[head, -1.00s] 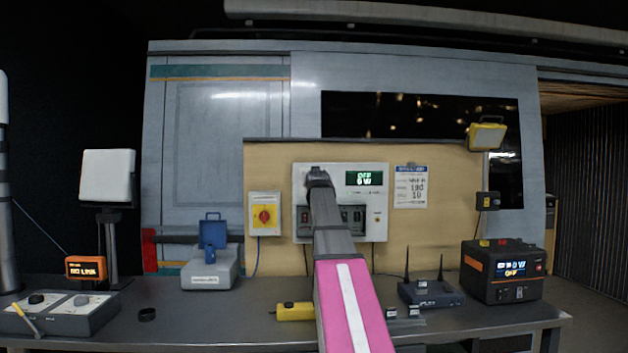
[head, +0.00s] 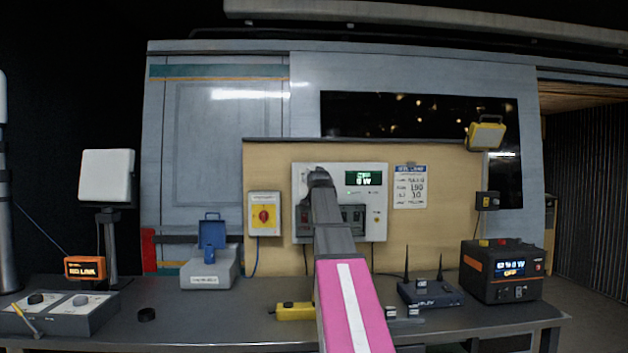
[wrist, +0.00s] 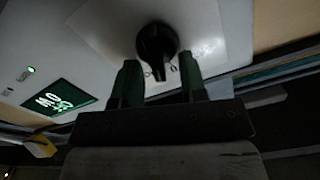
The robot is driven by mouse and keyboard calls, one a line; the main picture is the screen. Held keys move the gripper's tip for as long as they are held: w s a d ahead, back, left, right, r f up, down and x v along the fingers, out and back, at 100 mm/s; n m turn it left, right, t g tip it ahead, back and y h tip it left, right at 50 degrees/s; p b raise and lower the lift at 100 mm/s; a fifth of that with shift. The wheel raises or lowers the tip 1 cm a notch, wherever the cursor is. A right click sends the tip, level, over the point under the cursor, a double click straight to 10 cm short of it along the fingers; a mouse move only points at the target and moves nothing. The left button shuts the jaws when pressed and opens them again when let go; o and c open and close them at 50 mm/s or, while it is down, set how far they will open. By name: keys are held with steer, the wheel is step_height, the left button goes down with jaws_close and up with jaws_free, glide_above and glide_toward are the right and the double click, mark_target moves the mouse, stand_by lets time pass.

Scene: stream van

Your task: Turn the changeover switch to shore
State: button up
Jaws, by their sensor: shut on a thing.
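The white control panel (head: 375,205) stands against the tan board, with a green-lit display (head: 363,178) at its upper right. My gripper (head: 319,176) reaches up to the panel's upper left and covers the switch there in the head view. In the wrist view the changeover switch is a black round knob (wrist: 157,42) on a pale plate. My gripper's two dark green fingers (wrist: 160,72) are at either side of its lower part, shut on it. Its exact pointing direction and position labels are not readable. The display also shows in the wrist view (wrist: 58,98).
A box with a red rotary knob on yellow (head: 264,214) hangs left of the panel. A notice (head: 410,186) is to its right. On the bench (head: 220,325) are a yellow handheld unit (head: 295,311), a router (head: 431,294) and a power station (head: 502,272).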

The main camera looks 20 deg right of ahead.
steer(key=m, duration=0.5)
steer(key=shift+s+d+f, duration=0.1)
steer(key=shift+d+f, duration=0.1)
steer(key=shift+d, duration=0.1)
steer(key=shift+m, duration=0.3)
steer(key=o, duration=0.9)
steer(key=v, duration=1)
steer(key=shift+s, duration=0.4)
